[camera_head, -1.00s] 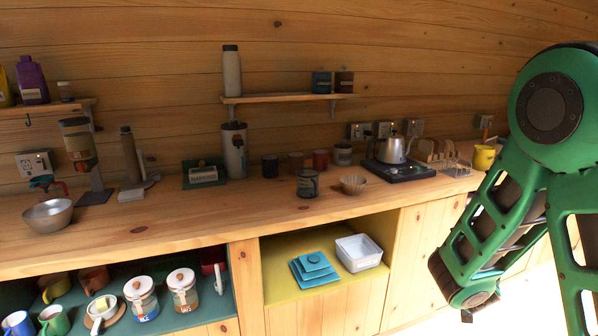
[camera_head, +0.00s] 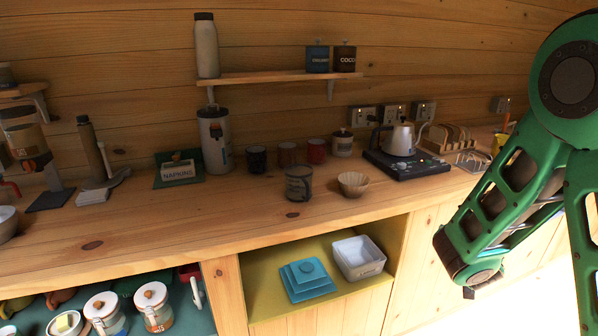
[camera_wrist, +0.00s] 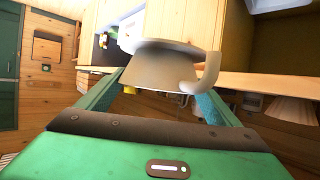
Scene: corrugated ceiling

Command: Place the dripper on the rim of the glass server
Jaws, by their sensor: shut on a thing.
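In the wrist view my gripper (camera_wrist: 155,88) is shut on the dripper (camera_wrist: 165,68), a pale grey-white cone with a wide flange and a loop handle. The handle is on the right side in that view. Teal finger pads lie on either side of it. The head view does not show the gripper or the dripper. A dark, see-through cylindrical vessel, which looks like the glass server (camera_head: 299,184), stands upright on the wooden counter in the head view. The held dripper is apart from it.
A fluted bowl-shaped filter (camera_head: 353,184) stands just right of the server. A kettle (camera_head: 399,140) on a black stove (camera_head: 408,165) is further right. Several mugs and canisters stand behind. The counter (camera_head: 210,215) is clear in front and to the left of the server.

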